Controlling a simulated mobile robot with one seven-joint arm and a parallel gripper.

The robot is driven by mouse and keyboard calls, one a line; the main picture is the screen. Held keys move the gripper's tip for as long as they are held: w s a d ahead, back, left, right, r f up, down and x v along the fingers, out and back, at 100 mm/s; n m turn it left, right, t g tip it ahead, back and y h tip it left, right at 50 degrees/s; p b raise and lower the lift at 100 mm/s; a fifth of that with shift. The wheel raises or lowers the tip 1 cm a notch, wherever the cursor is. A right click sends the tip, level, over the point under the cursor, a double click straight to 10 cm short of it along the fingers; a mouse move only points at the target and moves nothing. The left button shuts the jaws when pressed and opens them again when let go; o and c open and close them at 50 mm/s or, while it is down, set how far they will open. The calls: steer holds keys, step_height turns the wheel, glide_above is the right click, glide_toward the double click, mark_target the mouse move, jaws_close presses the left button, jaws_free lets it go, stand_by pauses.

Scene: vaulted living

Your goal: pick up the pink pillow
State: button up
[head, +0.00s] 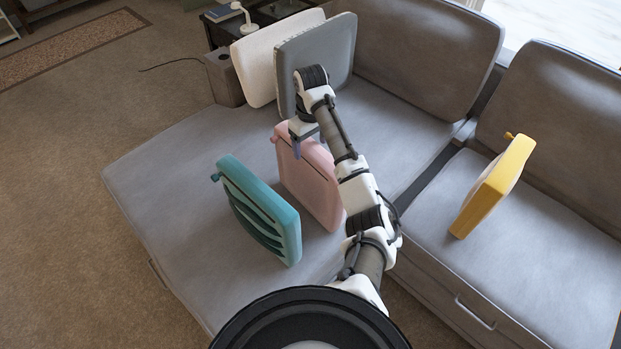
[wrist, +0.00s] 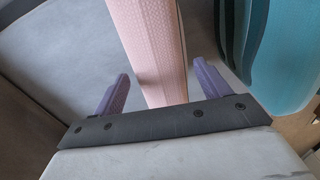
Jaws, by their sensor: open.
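The pink pillow (head: 310,182) stands upright on its edge on the grey sofa, partly hidden behind my arm in the head view. In the wrist view the pillow (wrist: 152,50) shows as a narrow textured pink edge between the two purple fingers. My gripper (head: 297,143) is over the top of the pillow at its far left corner. In the wrist view my gripper (wrist: 160,85) is open, with a finger on each side of the pillow and visible space between each finger and it. Contact below cannot be seen.
A teal pillow (head: 262,212) stands close to the left of the pink one. Grey (head: 333,52) and white (head: 262,60) cushions lean behind. A yellow pillow (head: 492,188) stands on the right seat. The sofa's left seat (head: 160,165) has bare room.

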steer(key=shift+f, duration=1.1)
steer(key=shift+r, duration=0.1)
jaws_close()
